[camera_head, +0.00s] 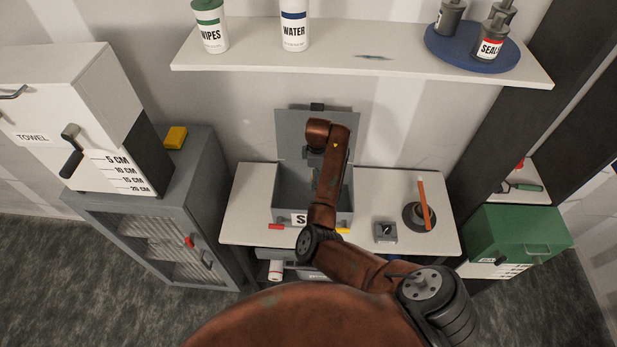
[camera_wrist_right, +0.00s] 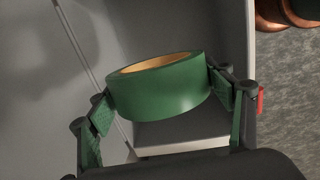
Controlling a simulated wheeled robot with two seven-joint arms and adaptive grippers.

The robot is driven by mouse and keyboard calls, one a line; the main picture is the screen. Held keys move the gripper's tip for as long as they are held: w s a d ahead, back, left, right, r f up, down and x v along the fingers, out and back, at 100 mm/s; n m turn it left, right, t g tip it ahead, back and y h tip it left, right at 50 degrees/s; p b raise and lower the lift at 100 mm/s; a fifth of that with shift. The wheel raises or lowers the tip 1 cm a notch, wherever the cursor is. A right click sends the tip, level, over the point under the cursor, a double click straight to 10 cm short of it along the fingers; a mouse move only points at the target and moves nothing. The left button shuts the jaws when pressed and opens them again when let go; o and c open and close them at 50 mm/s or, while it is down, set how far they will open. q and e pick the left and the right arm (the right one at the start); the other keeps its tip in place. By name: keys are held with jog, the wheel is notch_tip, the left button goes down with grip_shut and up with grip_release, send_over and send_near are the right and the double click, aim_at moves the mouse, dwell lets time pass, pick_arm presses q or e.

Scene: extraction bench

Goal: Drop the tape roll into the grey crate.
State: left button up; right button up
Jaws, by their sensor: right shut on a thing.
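The tape roll (camera_wrist_right: 160,88) is green with a tan core. In the right wrist view it sits between the two fingers of my right gripper (camera_wrist_right: 162,98), which is shut on it. The grey crate (camera_head: 289,195) stands on the white bench with its lid (camera_head: 290,135) raised at the back. In the head view my right arm reaches over the crate, and its wrist hides part of the opening and the front label. The roll is hidden in the head view. My left gripper is not in view.
A white shelf (camera_head: 260,58) runs above, with a wipes tub (camera_head: 210,30) and a water bottle (camera_head: 295,30). Right of the crate are a small grey knob box (camera_head: 385,233) and a round dark holder with an orange stick (camera_head: 424,200). A grey cabinet (camera_head: 205,170) stands left.

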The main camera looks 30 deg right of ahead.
notch_tip(320, 180, down, 4)
jog(key=shift+d+f+b, duration=0.1)
jog(key=shift+b, duration=1)
jog(key=shift+f, duration=0.4)
jog(key=o, duration=1.3)
jog(key=r, duration=1.2)
jog(key=shift+s+a, duration=0.35)
